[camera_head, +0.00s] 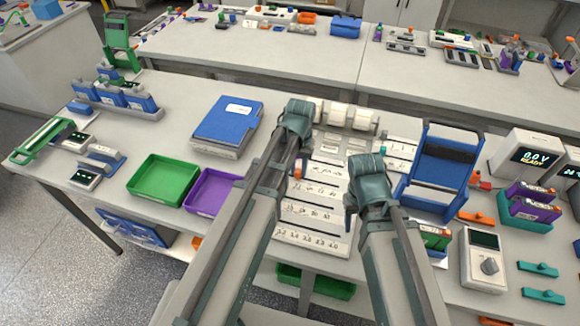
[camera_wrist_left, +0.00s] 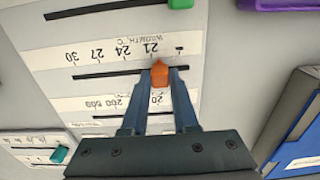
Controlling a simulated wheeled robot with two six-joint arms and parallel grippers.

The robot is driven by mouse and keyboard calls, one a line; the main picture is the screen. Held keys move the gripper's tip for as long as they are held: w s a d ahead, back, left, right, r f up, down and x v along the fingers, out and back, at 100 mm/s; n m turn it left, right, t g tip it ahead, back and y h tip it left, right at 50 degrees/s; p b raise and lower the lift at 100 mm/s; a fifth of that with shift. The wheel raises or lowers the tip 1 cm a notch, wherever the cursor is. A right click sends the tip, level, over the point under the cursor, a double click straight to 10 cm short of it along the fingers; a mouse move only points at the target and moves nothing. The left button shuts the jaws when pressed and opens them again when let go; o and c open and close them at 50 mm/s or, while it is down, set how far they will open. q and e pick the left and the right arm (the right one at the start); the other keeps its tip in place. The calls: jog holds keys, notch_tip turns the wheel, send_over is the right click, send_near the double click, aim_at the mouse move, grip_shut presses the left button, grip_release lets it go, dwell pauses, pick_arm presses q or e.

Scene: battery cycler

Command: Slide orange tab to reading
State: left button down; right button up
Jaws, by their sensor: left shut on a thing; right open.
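The orange tab (camera_wrist_left: 159,74) sits on a dark slot of the white scale panel (camera_wrist_left: 60,50) in the left wrist view. The tab is by the printed 21, near the right end of the upside-down row 30, 27, 24, 21. My left gripper (camera_wrist_left: 159,80) is shut on the tab, with one finger on each side. In the head view my left gripper (camera_head: 298,160) reaches down to the panel and the orange tab (camera_head: 297,174) shows by its fingers. My right gripper (camera_head: 352,205) is open over the panel's right side, its fingers partly hidden.
A green slider tab (camera_wrist_left: 180,3) and a teal tab (camera_wrist_left: 60,154) sit on neighbouring slots. Green (camera_head: 160,203) and purple (camera_head: 192,205) trays and a blue binder (camera_head: 228,115) lie left of the panel. A blue rack (camera_head: 445,160) and a display reading 0.0 V READY (camera_head: 536,158) stand right.

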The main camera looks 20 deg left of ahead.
aim_at(312, 181)
pick_arm(q)
jog(key=d, duration=0.4)
jog(key=shift+d, duration=0.3)
jog(key=c, duration=0.7)
grip_release()
notch_tip(312, 181, up, 14)
jog(key=p, duration=1.3)
jog(key=shift+f+p, duration=0.1)
jog(key=shift+p, duration=0.3)
pick_arm(e)
notch_tip(312, 181, up, 14)
jog(key=shift+f, duration=0.1)
